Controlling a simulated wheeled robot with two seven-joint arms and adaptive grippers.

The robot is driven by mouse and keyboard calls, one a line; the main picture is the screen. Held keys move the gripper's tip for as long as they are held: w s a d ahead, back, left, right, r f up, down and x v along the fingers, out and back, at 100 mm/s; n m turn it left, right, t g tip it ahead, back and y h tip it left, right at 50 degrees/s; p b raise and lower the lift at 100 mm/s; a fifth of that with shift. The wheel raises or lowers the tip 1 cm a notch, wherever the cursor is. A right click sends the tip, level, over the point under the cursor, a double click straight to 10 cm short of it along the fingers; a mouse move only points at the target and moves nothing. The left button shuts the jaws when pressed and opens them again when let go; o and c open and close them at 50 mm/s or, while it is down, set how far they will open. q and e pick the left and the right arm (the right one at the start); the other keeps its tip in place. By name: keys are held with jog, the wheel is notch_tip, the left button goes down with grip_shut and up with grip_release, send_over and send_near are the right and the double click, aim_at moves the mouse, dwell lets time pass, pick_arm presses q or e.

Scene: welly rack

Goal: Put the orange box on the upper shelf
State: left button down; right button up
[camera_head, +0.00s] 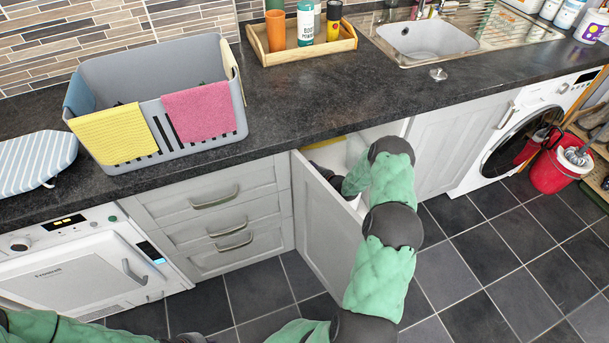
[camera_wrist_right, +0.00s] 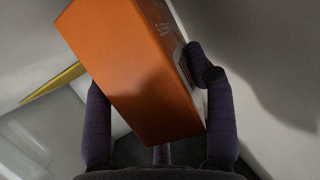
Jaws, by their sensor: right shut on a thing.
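The orange box (camera_wrist_right: 135,70) fills the middle of the right wrist view, tilted, with some print on its right side face. My right gripper (camera_wrist_right: 150,78) is shut on it, one dark finger on each side. In the head view my right arm reaches into the open cupboard (camera_head: 340,151) under the worktop. The right gripper (camera_head: 327,174) shows there only as a dark bit behind the door, and the box is hidden. I cannot make out the upper shelf. My left arm lies at the bottom left edge; only a dark end piece (camera_head: 188,339) shows, its fingers unclear.
The open cupboard door (camera_head: 325,235) stands out beside my right arm. A yellow strip (camera_wrist_right: 52,85) shows beside the box in the wrist view. The worktop (camera_head: 300,95) overhangs the cupboard and holds a grey basket (camera_head: 205,138) with cloths and a wooden tray (camera_head: 262,50).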

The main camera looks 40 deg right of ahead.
jog(key=shift+f, duration=0.55)
jog(key=shift+r, duration=0.15)
jog(key=o, duration=1.3)
jog(key=shift+f, duration=0.2)
jog(key=shift+r, duration=0.1)
jog(key=shift+s+r, duration=0.15)
jog(key=shift+s, duration=0.05)
jog(key=shift+p+v, duration=2.2)
jog(key=shift+v, duration=3.6)
